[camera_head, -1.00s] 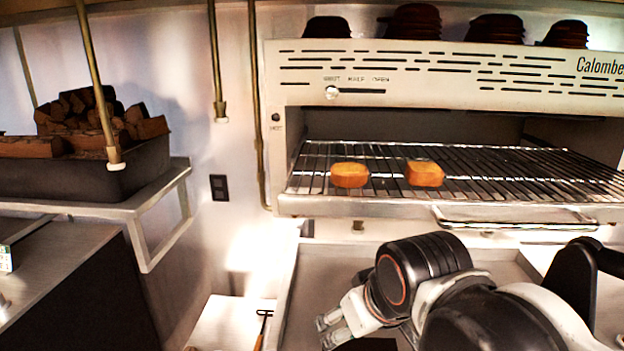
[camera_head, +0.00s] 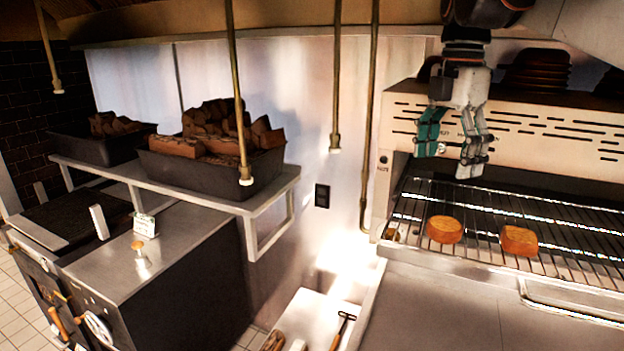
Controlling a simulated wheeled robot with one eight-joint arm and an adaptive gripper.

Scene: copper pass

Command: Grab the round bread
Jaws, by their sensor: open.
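The round bread (camera_head: 444,229) is a small orange-brown piece lying on the wire rack (camera_head: 590,222) of the salamander grill. A squarer piece of bread (camera_head: 519,240) lies to its right on the same rack. My gripper (camera_head: 452,158) points down in front of the grill, with its fingers apart and nothing between them. In the picture it is above the round bread and apart from it. How far it is from the bread in depth, I cannot tell.
The grill's front panel (camera_head: 545,135) is behind my gripper. Hanging rods (camera_head: 334,80) stand left of the grill. A shelf (camera_head: 275,192) with bins of firewood (camera_head: 225,135) is at the left. A steel counter (camera_head: 430,310) lies below the rack.

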